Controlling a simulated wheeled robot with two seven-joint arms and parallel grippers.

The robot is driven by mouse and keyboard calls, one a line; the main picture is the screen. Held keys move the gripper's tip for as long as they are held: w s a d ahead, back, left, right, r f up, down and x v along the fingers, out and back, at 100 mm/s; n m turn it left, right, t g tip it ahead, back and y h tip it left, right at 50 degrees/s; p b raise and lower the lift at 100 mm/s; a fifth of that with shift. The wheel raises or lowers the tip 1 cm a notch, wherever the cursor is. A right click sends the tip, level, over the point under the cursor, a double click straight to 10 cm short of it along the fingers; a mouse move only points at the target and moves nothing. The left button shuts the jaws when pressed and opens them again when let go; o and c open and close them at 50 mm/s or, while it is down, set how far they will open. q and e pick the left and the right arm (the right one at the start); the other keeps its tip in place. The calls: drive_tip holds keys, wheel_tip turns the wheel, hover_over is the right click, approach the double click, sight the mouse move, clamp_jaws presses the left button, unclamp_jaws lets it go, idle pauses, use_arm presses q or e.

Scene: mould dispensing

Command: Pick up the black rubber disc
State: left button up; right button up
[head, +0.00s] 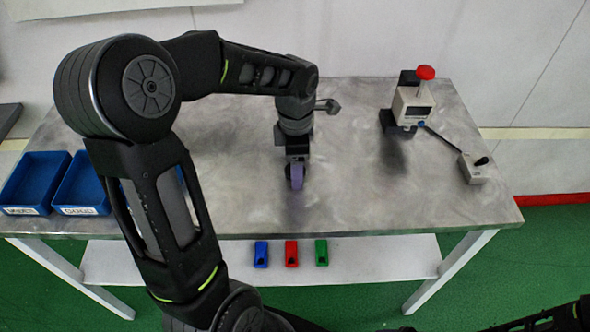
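I cannot make out the black rubber disc anywhere in the head view. My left gripper (296,176) points down over the middle of the metal table (240,212), near its front edge. A purple, rounded part shows at its tip. I cannot tell whether this is a finger or something held, nor whether the fingers are apart. My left arm covers part of the table's left side. My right gripper is not in view; only dark arm parts show at the bottom right.
A grey device with a red knob (425,72) stands at the back right, cabled to a small box (478,168). Small blue (261,253), red (291,253) and green (321,252) items lie on the lower shelf.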

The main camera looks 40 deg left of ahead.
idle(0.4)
use_arm(q)
drive_tip(key=c, duration=1.4)
wheel_tip(320, 180, up, 10)
idle(0.5)
